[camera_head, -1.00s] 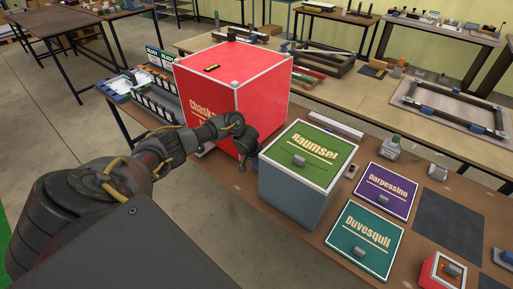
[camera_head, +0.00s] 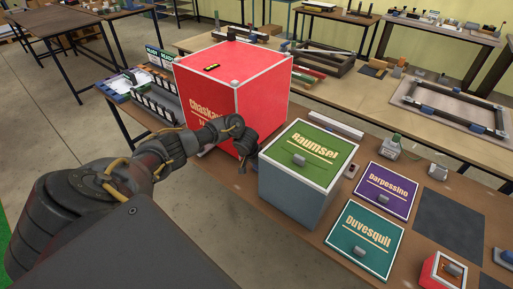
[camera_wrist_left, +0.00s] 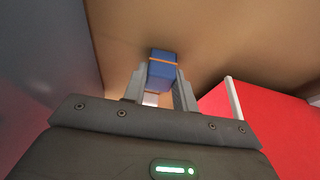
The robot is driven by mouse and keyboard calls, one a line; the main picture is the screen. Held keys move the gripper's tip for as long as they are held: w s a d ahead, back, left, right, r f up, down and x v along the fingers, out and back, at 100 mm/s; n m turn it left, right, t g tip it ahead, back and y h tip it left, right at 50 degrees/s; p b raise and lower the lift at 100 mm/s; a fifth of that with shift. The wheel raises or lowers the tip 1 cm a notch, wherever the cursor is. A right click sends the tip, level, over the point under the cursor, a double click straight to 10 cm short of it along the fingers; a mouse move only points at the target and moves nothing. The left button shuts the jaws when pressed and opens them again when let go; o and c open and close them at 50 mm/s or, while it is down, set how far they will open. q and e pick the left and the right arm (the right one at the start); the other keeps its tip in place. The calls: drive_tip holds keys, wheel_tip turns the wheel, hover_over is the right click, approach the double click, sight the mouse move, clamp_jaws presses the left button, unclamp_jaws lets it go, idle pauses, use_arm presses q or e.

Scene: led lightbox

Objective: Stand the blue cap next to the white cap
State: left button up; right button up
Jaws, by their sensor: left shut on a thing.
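My left gripper (camera_head: 243,166) hangs in the gap between the red box and the green-topped box in the head view, mostly hidden by its own wrist. In the left wrist view the gripper (camera_wrist_left: 160,88) is shut on the blue cap (camera_wrist_left: 162,72), a small blue block with an orange band. A pale patch (camera_wrist_left: 150,99) shows below the cap between the fingers; I cannot tell what it is. Brown surface shows behind the cap. I cannot make out the white cap in either view. My right gripper is not in view.
A tall red box (camera_head: 262,100) stands left of the gripper and a green-topped box (camera_head: 295,195) right of it. The red box also shows in the wrist view (camera_wrist_left: 262,125). Purple (camera_head: 387,190) and teal (camera_head: 362,240) panels and a dark mat (camera_head: 449,222) lie further right on the bench.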

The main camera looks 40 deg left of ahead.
use_arm(q)
drive_tip(key=shift+f, duration=0.2)
drive_tip(key=o, duration=1.1)
drive_tip(key=shift+o, duration=0.2)
drive_tip(key=p+v, duration=0.2)
drive_tip(key=v, duration=0.8)
drive_tip(key=shift+r, duration=0.4)
drive_tip(key=shift+s, duration=0.15)
